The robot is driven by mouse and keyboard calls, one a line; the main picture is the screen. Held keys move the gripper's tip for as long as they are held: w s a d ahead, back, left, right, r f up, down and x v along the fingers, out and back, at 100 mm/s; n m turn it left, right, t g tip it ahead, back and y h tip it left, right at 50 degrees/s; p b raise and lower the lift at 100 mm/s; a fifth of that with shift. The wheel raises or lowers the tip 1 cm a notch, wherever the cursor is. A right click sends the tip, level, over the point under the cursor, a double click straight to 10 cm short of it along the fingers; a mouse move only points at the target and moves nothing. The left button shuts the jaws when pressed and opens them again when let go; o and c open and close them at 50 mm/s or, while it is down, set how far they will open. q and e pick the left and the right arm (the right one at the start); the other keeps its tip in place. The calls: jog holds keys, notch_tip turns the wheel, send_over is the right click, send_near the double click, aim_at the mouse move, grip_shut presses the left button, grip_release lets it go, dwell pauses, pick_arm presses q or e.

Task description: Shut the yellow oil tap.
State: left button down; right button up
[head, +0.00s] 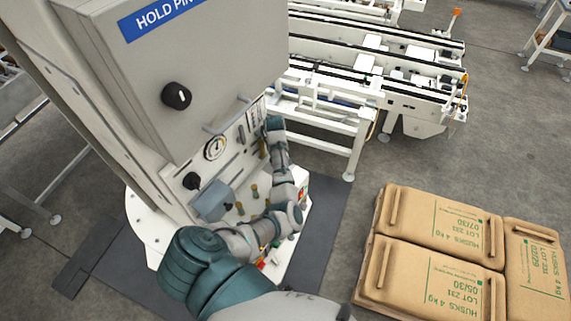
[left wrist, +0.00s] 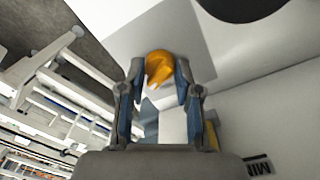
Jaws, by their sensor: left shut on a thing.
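The yellow oil tap (left wrist: 158,66) shows in the left wrist view as a rounded yellow-orange handle against a pale panel. My left gripper (left wrist: 160,80) has one finger on each side of the handle and is shut on it. The fingers cover part of the handle's sides. In the head view my left arm reaches up to the right side of the grey machine's lower panel. There the arm hides the grip, and I cannot make out the tap clearly. My right gripper is in neither view.
The grey cabinet (head: 190,60) overhangs the panel and bears a black knob (head: 176,96). A round gauge (head: 215,147) and a blue-grey box (head: 212,200) sit near my arm. A white conveyor (head: 390,70) stands behind. Stacked brown sacks (head: 440,225) lie at right.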

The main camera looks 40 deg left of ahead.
pick_arm(q)
jog(key=shift+s+a+f, duration=0.15)
jog(key=shift+a, duration=0.35)
jog(key=shift+f, duration=0.1)
jog(key=shift+d, duration=0.25)
jog(key=shift+d+f, duration=0.1)
jog(key=shift+d, duration=0.3)
jog(key=shift+n, duration=0.4)
jog(key=n, duration=0.3)
jog(key=shift+d+n, duration=0.1)
jog(key=shift+n, duration=0.3)
jog(key=n, duration=0.3)
jog(key=shift+n, duration=0.3)
jog(key=n, duration=0.8)
jog(key=shift+n, duration=0.7)
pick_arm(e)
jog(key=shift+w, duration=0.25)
pick_arm(q)
jog(key=shift+n, duration=0.3)
